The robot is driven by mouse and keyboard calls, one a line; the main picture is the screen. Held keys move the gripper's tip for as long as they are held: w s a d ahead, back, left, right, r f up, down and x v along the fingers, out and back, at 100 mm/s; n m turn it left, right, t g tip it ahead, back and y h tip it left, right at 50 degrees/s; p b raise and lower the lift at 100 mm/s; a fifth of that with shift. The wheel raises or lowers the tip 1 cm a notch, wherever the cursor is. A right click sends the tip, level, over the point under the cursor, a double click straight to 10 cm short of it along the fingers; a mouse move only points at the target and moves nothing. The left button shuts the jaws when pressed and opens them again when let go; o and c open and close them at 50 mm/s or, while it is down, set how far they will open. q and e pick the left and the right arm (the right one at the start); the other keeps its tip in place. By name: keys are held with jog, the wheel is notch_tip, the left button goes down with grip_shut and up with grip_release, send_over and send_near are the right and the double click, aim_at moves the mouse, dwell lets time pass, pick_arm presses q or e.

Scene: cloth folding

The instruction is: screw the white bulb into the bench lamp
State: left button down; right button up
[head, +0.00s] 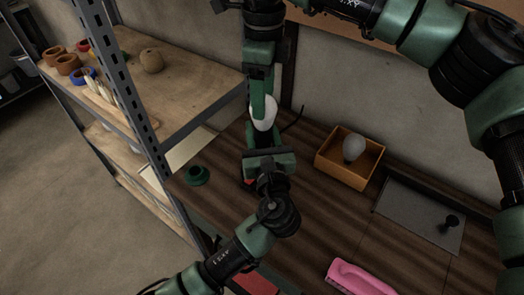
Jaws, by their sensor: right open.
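A white rounded bulb (264,119) shows at the fingertips of my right gripper (262,103), which points down from the top and is open. The green finger covers part of the bulb. Just below the bulb are dark parts that look like the bench lamp, mostly hidden, so I cannot tell how the bulb sits in it. My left gripper (268,158) comes up from the bottom, close below the bulb. Its fingertips are hidden, and I cannot tell whether it holds anything. A second, greyish bulb (353,147) stands in an orange box to the right.
The orange box (340,174) stands on the dark wooden bench (310,225). A grey plate (405,213) with a black knob (450,222) lies to its right. A pink object (355,280) is at the front. A green round piece (196,175) sits near the left edge, beside a shelf (190,85) with pots.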

aim_at(263, 123)
jog(key=shift+f, duration=4.05)
jog(key=c, duration=1.2)
jog(key=o, duration=1.6)
jog(key=shift+c, duration=0.2)
jog(key=shift+r, duration=0.1)
notch_tip(263, 123, up, 12)
jog(key=shift+w+f, duration=0.1)
